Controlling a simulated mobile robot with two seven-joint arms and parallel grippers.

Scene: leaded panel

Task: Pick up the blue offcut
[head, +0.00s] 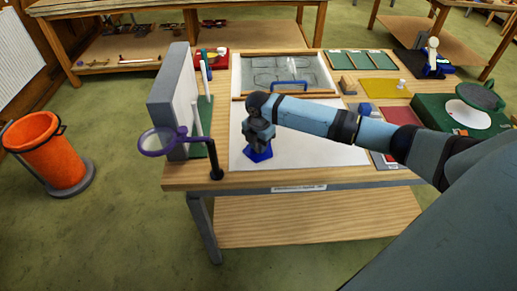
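The blue offcut (258,155) is a small dark blue angular piece at the front left of the white sheet (315,153) on the workbench. My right arm reaches in from the right, and my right gripper (259,146) points down directly over the offcut. The gripper covers the offcut's upper part. The fingertips are too small and dark to show whether they are apart or touch the piece. I cannot tell whether the offcut is lifted. My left gripper is not in view.
A framed glass panel (265,72) with a blue handle (289,86) lies behind the sheet. A purple-rimmed magnifier (160,140) stands at the front left edge, near a grey upright board (172,95). Yellow (383,88) and red (398,116) sheets lie to the right.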

